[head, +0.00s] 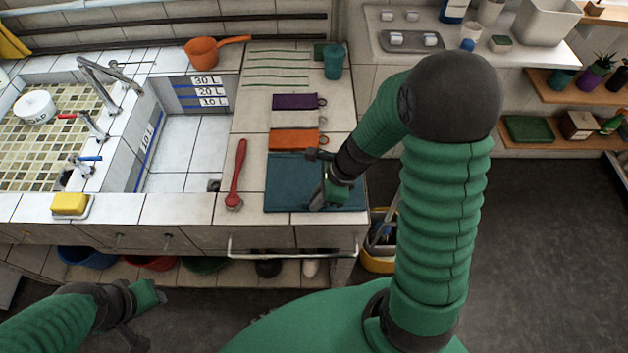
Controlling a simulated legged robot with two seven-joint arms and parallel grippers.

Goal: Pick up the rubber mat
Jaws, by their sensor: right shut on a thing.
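The rubber mat (290,180) appears as a dark teal, flat rectangle on the tiled counter, to the right of the sink. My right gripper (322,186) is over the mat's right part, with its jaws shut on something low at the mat. The mat's edge under the gripper is partly hidden by the fingers and wrist, and the mat looks flat on the counter.
A red-handled tool (237,175) lies just left of the mat. A teal cup (333,62) stands at the back. A metal rail (290,254) runs along the counter's front, with a yellow bucket (378,262) below right.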

